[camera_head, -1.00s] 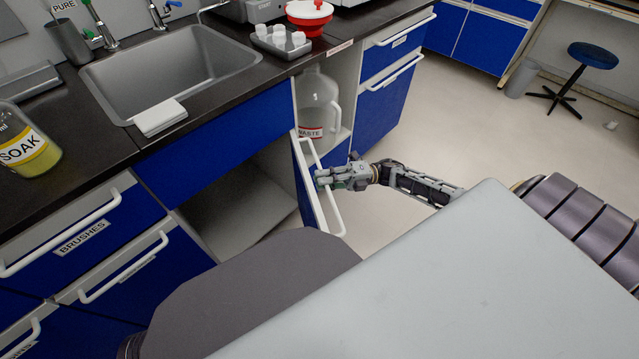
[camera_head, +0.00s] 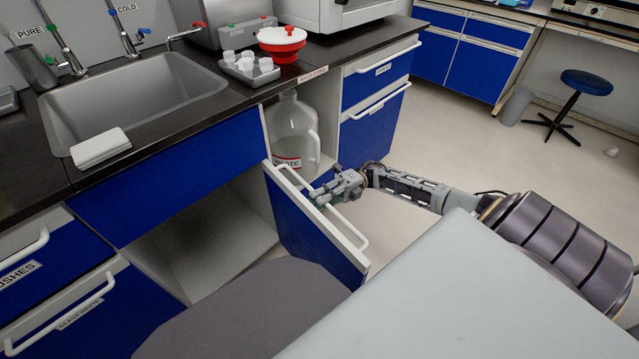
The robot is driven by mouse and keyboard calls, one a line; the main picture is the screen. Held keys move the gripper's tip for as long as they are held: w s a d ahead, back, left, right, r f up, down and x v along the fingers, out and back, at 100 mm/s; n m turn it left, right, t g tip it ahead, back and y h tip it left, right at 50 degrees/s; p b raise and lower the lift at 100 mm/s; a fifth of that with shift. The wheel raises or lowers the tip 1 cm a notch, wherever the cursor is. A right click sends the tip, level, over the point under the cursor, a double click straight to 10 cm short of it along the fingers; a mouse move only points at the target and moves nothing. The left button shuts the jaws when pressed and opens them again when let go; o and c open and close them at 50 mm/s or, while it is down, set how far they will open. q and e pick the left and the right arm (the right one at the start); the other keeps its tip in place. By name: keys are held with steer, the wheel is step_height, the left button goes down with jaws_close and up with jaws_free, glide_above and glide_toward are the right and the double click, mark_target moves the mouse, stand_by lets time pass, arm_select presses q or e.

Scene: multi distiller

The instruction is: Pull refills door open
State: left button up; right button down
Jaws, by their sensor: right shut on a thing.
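The door (camera_head: 305,238) is a blue panel with a pale top edge. It stands swung out from the cabinet front beside the open compartment (camera_head: 205,245) under the sink. Its white bar handle (camera_head: 348,226) runs along the side facing right. My right gripper (camera_head: 321,194) comes in from the right and is shut on the handle, around its middle. The fingertips are small and partly hidden by the handle. No label shows on the door. My left gripper is not in view.
A clear jug marked WASTE (camera_head: 292,135) stands in an open niche just behind the door. Blue drawers (camera_head: 375,125) flank the niche on the right. The sink counter (camera_head: 185,120) overhangs the open compartment. The floor (camera_head: 440,150) to the right is clear up to a blue stool (camera_head: 585,82).

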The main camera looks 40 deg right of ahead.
steer(key=shift+d+f, duration=0.1)
steer(key=shift+d, duration=0.05)
stand_by(0.3)
steer(key=c, duration=1.5)
jaws_free()
steer(key=shift+w+d, duration=0.1)
steer(key=shift+d, duration=0.05)
steer(key=d+f, duration=0.2)
steer(key=d, duration=0.9)
steer(key=shift+w+d, duration=0.2)
steer(key=shift+w, duration=0.05)
